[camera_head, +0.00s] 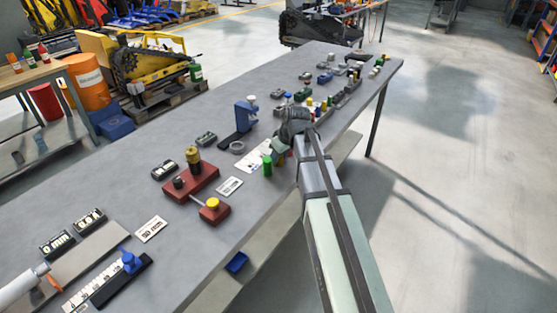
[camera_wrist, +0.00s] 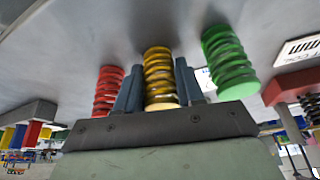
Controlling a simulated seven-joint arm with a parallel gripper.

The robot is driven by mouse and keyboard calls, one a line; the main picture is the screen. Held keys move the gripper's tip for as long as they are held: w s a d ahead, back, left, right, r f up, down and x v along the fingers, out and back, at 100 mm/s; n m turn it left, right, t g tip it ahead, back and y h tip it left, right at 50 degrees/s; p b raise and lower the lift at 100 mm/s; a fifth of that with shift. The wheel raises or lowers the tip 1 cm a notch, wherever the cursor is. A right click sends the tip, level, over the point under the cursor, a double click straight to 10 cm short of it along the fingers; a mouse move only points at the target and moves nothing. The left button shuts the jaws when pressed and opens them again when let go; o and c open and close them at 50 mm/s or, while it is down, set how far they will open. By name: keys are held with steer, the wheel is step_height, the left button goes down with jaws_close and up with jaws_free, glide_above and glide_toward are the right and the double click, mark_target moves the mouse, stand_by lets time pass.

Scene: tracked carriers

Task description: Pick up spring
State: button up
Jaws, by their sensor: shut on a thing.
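A yellow spring (camera_wrist: 159,75) stands between the two fingers of my gripper (camera_wrist: 158,88) in the wrist view, and the gripper is shut on it. A red spring (camera_wrist: 108,90) is to its left and a green spring (camera_wrist: 229,62) to its right, both outside the fingers. In the head view my gripper (camera_head: 284,150) is at the right edge of the table, with the green spring (camera_head: 267,167) just in front of it. There my arm mostly hides the yellow and red springs. I cannot tell whether the yellow spring still touches the table.
On the grey table (camera_head: 130,195), a dark red fixture (camera_head: 190,183) stands left of the gripper and a blue clamp-like device (camera_head: 246,116) beyond it. Several small parts crowd the far end. The table's left side has bare room.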

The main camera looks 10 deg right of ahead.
steer(key=shift+r, duration=0.1)
steer(key=shift+c, duration=0.2)
step_height(320, 180, up, 8)
steer(key=shift+r, duration=0.55)
steer(key=shift+w+r, duration=0.25)
steer(key=w+a, duration=0.2)
steer(key=w, duration=0.9)
steer(key=f, duration=0.5)
steer(key=shift+a, duration=0.25)
steer(key=shift+w+f, duration=0.1)
steer(key=shift+f, duration=2.05)
steer(key=shift+f, duration=0.1)
